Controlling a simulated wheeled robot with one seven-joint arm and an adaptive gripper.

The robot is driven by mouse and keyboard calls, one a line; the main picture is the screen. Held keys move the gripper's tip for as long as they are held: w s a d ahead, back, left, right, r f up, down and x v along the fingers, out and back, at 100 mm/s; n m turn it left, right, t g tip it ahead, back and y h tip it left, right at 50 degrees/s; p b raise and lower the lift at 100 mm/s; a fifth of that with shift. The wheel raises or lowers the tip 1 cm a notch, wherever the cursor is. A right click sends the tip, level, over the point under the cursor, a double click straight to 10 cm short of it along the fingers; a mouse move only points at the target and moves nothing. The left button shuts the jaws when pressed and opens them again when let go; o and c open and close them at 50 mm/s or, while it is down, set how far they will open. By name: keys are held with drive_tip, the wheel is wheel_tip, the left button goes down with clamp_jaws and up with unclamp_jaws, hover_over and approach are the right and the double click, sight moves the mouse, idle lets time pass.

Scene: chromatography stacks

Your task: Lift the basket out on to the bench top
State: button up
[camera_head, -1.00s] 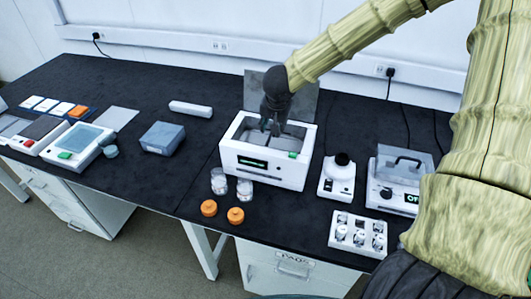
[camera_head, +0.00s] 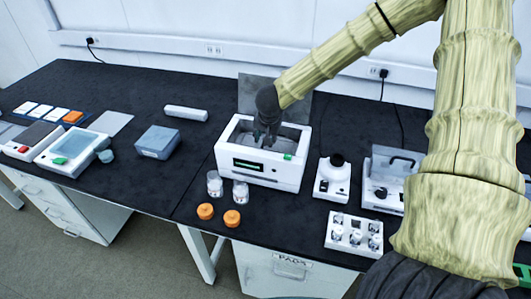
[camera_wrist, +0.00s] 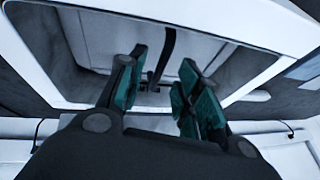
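The white bath (camera_head: 262,172) stands on the dark bench with its grey lid raised behind it. My gripper (camera_head: 265,140) reaches down into its open top from above. In the wrist view the two teal-padded fingers of my gripper (camera_wrist: 162,82) are apart. A thin dark bar, which looks like the basket handle (camera_wrist: 168,48), shows between and beyond the fingertips. I cannot tell whether a finger touches it. Grey surfaces lie inside the white rim (camera_wrist: 225,25); the basket's body is hard to make out, and in the head view the arm and front wall hide much of it.
Two clear jars (camera_head: 215,183) and two orange caps (camera_head: 205,211) stand in front of the bath. A small white device (camera_head: 333,188) and a vial rack (camera_head: 352,240) are to its right. A blue-grey box (camera_head: 158,142) is at left, with bare bench between it and the bath.

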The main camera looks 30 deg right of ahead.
drive_tip(key=shift+x, duration=2)
drive_tip(key=shift+d, duration=0.1)
clamp_jaws()
